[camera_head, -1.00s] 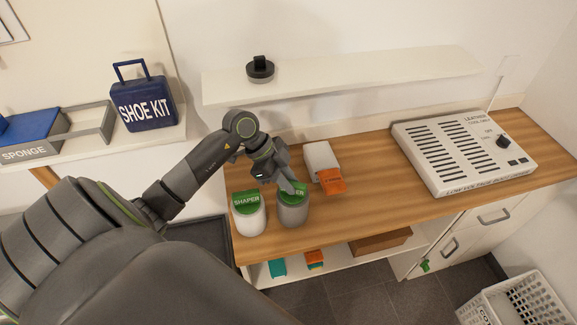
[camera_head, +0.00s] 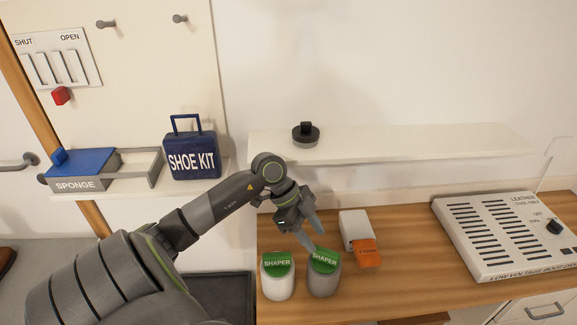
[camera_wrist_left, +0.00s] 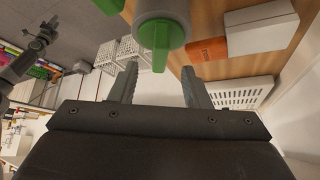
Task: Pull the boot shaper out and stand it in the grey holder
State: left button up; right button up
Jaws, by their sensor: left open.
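A green tab marked SHAPER (camera_head: 324,261) stands in the grey holder (camera_head: 323,284), and another green SHAPER tab (camera_head: 278,264) stands in the white holder (camera_head: 277,287) to its left. My left gripper (camera_head: 316,241) is open and empty just above the grey holder's tab, with its fingers pointing down. In the left wrist view the grey holder (camera_wrist_left: 160,10) and its green tab (camera_wrist_left: 158,42) lie just beyond the open fingertips (camera_wrist_left: 160,72). A dark arm and gripper shape, apparently my right one (camera_wrist_left: 38,42), shows small at the left there; its jaws are unclear.
A white box (camera_head: 355,228) with an orange tab (camera_head: 368,253) stands right of the holders. A vented white appliance (camera_head: 490,240) is farther right. A white shelf (camera_head: 400,146) with a dark round object (camera_head: 306,135) runs behind. Bare wood lies between box and appliance.

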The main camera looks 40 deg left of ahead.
pick_arm(q)
jog(key=b+v, duration=0.1)
jog(key=v, duration=1.1)
jog(key=shift+a+r, duration=0.1)
jog(key=shift+a, duration=0.05)
jog(key=shift+s, duration=0.1)
dwell(0.6)
